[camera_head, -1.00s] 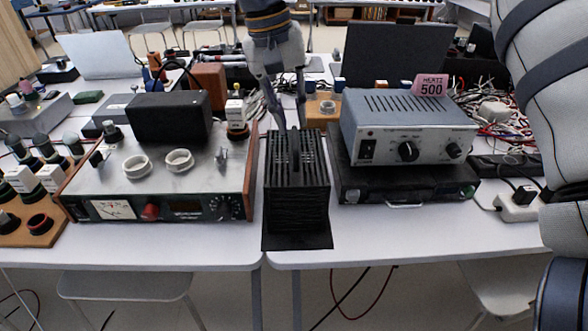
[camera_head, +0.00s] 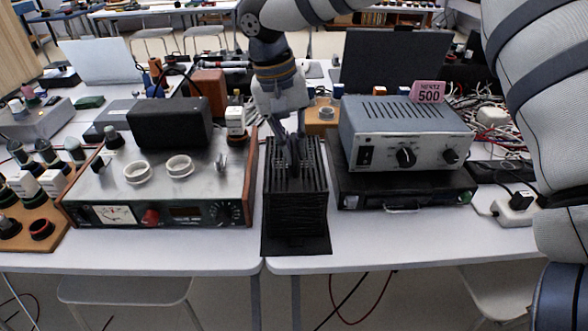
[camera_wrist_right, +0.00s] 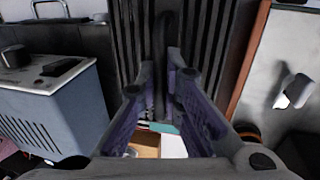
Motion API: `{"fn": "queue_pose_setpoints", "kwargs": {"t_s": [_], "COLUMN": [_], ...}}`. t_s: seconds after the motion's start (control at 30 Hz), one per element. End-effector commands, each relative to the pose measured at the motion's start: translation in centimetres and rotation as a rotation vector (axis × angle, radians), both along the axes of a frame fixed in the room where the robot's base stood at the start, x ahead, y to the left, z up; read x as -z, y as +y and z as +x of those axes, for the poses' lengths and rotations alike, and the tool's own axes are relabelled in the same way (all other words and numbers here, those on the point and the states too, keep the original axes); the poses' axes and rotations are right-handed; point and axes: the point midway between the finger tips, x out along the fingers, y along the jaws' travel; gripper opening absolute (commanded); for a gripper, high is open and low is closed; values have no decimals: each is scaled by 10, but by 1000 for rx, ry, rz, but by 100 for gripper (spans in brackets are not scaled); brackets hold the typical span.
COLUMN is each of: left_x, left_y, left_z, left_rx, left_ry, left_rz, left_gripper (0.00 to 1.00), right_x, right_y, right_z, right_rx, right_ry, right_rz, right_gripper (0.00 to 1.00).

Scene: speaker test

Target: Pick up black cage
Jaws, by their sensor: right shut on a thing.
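The black cage (camera_head: 295,212) is a slatted box on a flat black base. It stands upright at the front of the table, between two pieces of equipment. My right gripper (camera_head: 292,165) reaches down into its top from above and is shut on it. In the right wrist view, the fingers of the right gripper (camera_wrist_right: 163,85) are on either side of a dark upright bar in the middle of the slatted black cage (camera_wrist_right: 126,40). The exact contact is partly hidden by the fingers. My left gripper is not in view.
A silver panel device with a wooden side (camera_head: 165,190) stands close on the left, with a black box (camera_head: 170,123) on it. A blue-grey generator (camera_head: 405,135) sits on a black unit (camera_head: 400,190) close on the right. The table's front edge (camera_head: 420,262) is just before the cage.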

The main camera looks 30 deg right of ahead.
Motion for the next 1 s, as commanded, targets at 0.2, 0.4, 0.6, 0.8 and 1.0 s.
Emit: {"fn": "queue_pose_setpoints", "kwargs": {"t_s": [0.2,0.4,0.6,0.8,1.0], "left_x": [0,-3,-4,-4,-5], "left_y": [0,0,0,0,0], "left_z": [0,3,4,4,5], "left_rx": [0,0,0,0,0], "left_ry": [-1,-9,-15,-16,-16], "left_rz": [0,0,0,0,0], "left_gripper": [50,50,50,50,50], "right_x": [-15,-61,-100,-119,-129], "right_y": [0,22,63,105,128], "right_z": [1,-7,-24,-41,-50], "right_rx": [0,-5,-5,-2,0], "right_ry": [-4,-7,-2,-1,-1], "right_rz": [1,0,-1,1,-1], "right_gripper": [0,0,0,0,0]}}
